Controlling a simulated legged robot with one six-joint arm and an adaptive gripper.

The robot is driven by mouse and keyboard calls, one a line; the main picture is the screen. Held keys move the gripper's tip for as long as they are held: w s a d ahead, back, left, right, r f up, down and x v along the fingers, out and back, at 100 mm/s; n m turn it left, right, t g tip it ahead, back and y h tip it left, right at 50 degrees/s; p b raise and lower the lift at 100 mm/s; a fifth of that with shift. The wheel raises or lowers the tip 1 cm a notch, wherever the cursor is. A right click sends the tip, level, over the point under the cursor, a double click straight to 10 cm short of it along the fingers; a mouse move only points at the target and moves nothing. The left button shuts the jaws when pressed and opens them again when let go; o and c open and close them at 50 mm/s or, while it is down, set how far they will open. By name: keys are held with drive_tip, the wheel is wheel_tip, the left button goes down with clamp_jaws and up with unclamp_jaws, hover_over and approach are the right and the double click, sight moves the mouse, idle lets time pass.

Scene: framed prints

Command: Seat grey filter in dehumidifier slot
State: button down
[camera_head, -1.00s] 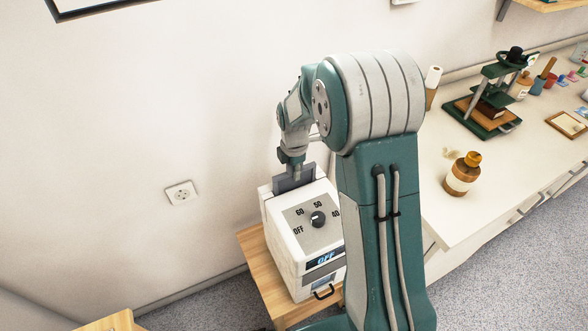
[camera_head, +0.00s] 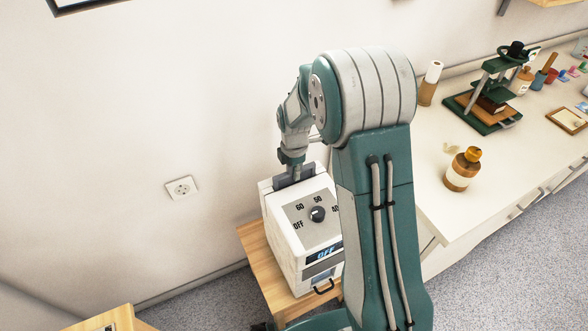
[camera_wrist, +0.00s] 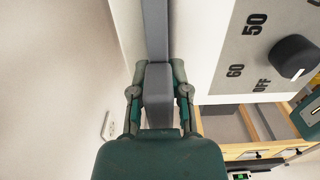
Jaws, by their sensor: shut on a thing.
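The white dehumidifier (camera_head: 292,236) stands on a small wooden table, with its dial and a display reading OFF. The grey filter (camera_head: 281,182) sits upright at the slot in the back of its top, and only a low upper part shows above the casing. My gripper (camera_head: 295,172) is over the slot, pointing down. In the wrist view my gripper (camera_wrist: 158,78) is shut on the grey tab of the filter (camera_wrist: 157,32), one finger on each side. The filter's lower part is hidden in the casing, and I cannot tell whether it touches the bottom.
The wall with a socket (camera_head: 182,188) is close behind the dehumidifier. The wooden table (camera_head: 257,258) has a narrow bare edge at left. To the right, a white counter (camera_head: 440,205) carries a brown bottle (camera_head: 463,170) and a green press (camera_head: 490,105).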

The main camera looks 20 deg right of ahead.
drive_tip(key=shift+f, duration=1)
drive_tip(key=c, duration=0.5)
unclamp_jaws()
drive_tip(key=shift+r, duration=0.15)
wheel_tip(320, 180, up, 11)
drive_tip(key=shift+r, duration=0.35)
